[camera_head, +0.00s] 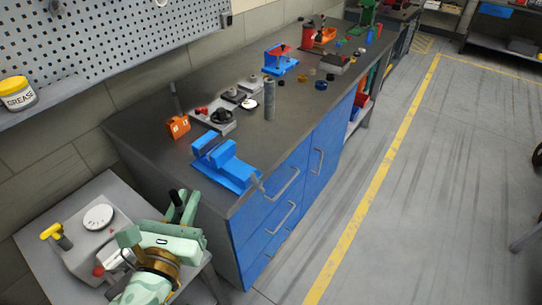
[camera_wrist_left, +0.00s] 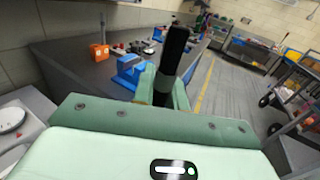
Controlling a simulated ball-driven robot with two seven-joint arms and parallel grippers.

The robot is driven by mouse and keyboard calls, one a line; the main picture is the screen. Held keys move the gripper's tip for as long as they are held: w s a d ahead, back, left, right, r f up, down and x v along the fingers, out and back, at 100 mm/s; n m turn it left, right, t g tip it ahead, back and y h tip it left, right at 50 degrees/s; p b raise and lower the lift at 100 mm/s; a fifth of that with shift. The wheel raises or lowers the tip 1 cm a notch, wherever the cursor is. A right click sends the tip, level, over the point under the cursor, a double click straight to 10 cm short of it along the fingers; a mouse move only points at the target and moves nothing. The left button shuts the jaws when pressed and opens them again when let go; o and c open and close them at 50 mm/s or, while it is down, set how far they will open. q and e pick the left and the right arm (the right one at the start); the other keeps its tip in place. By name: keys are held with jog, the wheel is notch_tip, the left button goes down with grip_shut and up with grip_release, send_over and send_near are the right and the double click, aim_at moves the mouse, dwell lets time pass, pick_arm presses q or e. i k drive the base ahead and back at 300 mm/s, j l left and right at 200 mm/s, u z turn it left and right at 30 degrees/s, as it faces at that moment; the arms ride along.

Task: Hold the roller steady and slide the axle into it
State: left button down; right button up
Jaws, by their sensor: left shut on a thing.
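My left gripper (camera_head: 181,207) is at the lower left of the head view, above a small grey side table. It is shut on a dark, rod-like cylinder (camera_wrist_left: 172,62), which stands up between the green fingers in the left wrist view. The cylinder's lower part is hidden by the gripper. A grey cylinder (camera_head: 269,100) stands upright on the workbench, apart from my gripper. I cannot tell for sure which of these is the roller and which the axle. My right gripper is in neither view.
A blue vise (camera_head: 228,167) sits at the workbench's near edge, with an orange block (camera_head: 178,126) behind it. The grey side table (camera_head: 38,237) holds a device with a white dial (camera_head: 98,217). Free floor lies to the right.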

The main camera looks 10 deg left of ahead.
aim_at(269, 82)
jog(key=u, duration=0.4)
jog(key=k+u, duration=0.1)
jog(key=u, duration=0.65)
jog(key=k+j+u, duration=0.1)
jog(key=u, duration=0.25)
jog(key=i+l+u, duration=0.3)
jog(key=l, duration=0.85)
jog(key=l+u, duration=0.3)
jog(key=l, duration=2.6)
